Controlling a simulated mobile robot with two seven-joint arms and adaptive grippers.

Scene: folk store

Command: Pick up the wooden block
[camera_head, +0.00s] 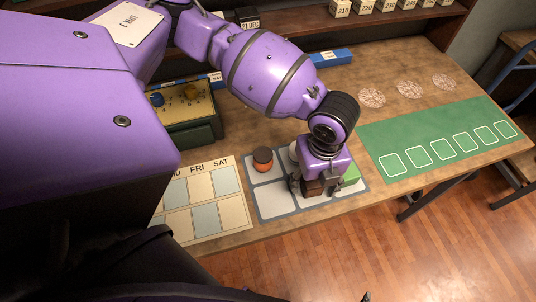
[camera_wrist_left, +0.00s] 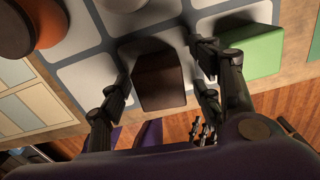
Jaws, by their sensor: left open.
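The wooden block (camera_head: 313,188) is dark brown and stands on a pale square of the grey grid mat, near the table's front edge. In the left wrist view the block (camera_wrist_left: 160,80) sits between the two fingers. My left gripper (camera_head: 315,185) points down over it, open, with a finger on either side. In the left wrist view a gap shows at both sides of the block. The gripper hides part of the block in the head view. Dark finger-like parts, perhaps of my right gripper, show small at the lower part of the left wrist view.
A green block (camera_head: 350,174) stands close on the right of the gripper. An orange and dark round piece (camera_head: 263,160) stands at the mat's back left. A white piece is partly hidden behind the gripper. A calendar board (camera_head: 236,205) lies left, a green card mat (camera_head: 380,141) right.

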